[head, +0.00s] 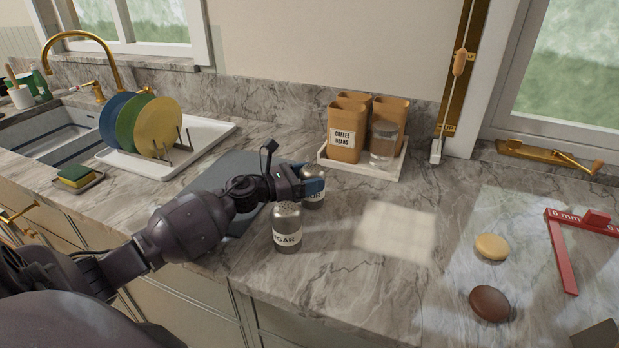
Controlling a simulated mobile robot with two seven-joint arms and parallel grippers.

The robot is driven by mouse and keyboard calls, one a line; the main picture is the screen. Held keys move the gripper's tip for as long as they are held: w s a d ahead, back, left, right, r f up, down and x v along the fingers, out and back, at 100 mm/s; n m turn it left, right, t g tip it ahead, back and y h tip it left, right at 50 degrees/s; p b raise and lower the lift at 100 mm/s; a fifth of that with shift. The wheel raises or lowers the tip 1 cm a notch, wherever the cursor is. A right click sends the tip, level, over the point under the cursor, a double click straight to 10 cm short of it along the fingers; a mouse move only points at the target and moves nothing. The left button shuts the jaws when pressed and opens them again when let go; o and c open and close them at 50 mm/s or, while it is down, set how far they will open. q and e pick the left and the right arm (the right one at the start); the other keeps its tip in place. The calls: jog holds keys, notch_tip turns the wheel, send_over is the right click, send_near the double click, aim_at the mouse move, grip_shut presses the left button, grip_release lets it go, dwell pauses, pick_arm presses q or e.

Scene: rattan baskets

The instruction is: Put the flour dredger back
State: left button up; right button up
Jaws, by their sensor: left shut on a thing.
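My right gripper is not in view.
A white tray (362,171) with tan canisters and a glass jar stands behind. A dark board (232,173) lies under my left arm. A plate rack is at left. Round pieces (491,247) and a red measuring tool (562,255) lie at right.

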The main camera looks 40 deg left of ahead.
pick_arm(q)
jog(key=o, duration=0.6)
jog(key=shift+f, duration=0.15)
jog(key=o, duration=0.4)
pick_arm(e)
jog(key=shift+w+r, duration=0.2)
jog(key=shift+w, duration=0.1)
